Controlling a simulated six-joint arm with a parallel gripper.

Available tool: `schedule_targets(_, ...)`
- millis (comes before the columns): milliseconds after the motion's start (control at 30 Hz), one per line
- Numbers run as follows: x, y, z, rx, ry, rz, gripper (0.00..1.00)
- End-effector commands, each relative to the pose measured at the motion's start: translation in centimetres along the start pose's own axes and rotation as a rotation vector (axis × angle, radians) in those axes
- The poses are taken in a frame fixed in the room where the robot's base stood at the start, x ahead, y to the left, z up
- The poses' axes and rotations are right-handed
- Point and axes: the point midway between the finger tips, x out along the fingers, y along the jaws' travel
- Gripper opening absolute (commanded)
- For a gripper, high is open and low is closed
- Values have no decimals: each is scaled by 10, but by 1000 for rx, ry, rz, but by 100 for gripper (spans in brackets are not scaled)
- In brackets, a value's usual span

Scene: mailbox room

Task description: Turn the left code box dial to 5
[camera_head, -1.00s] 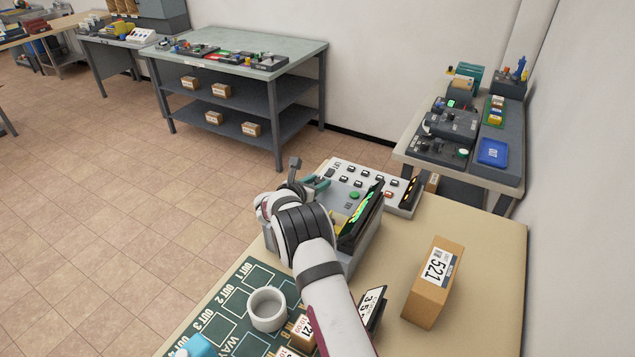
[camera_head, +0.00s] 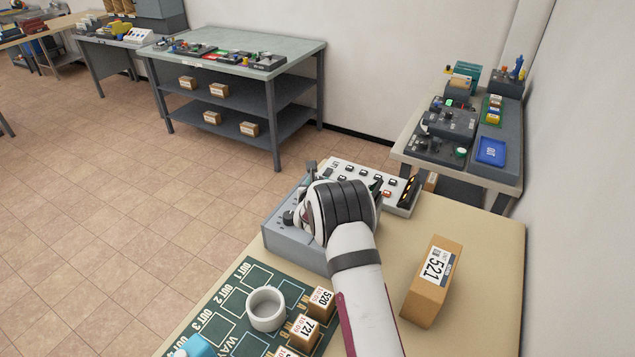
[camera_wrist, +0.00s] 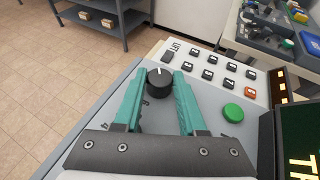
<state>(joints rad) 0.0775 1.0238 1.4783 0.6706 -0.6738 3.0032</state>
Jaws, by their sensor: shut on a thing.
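The code box (camera_head: 300,249) is a grey box at the near table's far left, largely covered by my arm in the head view. In the wrist view, its black round dial (camera_wrist: 159,84) has a white mark near its top edge. The teal fingers of my gripper (camera_wrist: 158,77) are shut on this dial, one on each side. Some printed digits beside the dial are partly covered by the fingers, so I cannot read the setting. Another dark knob (camera_head: 288,217) shows on the box's left part in the head view.
A green button (camera_wrist: 233,113) and a dark screen (camera_wrist: 300,140) are right of the dial. A switch panel (camera_head: 372,172) stands just beyond the box. A white cup (camera_head: 266,309), small parcels (camera_head: 303,332) and a carton labelled 521 (camera_head: 432,282) are nearer.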

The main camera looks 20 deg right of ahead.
Motion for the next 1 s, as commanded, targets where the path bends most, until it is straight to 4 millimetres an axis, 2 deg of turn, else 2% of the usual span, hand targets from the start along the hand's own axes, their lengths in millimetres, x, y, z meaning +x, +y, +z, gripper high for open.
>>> schedule_targets(167, 0, -1, 2, 0, -5, -2, 0)
schedule_targets(200, 0, -1, 2, 0, -5, -2, 42)
schedule_targets(367, 0, 0, 1, 0, -3, -2, 70)
schedule_targets(733, 0, 1, 1, 9, -5, -25, 70)
schedule_targets(1000, 2, 6, 2, 96, -10, -235, 70)
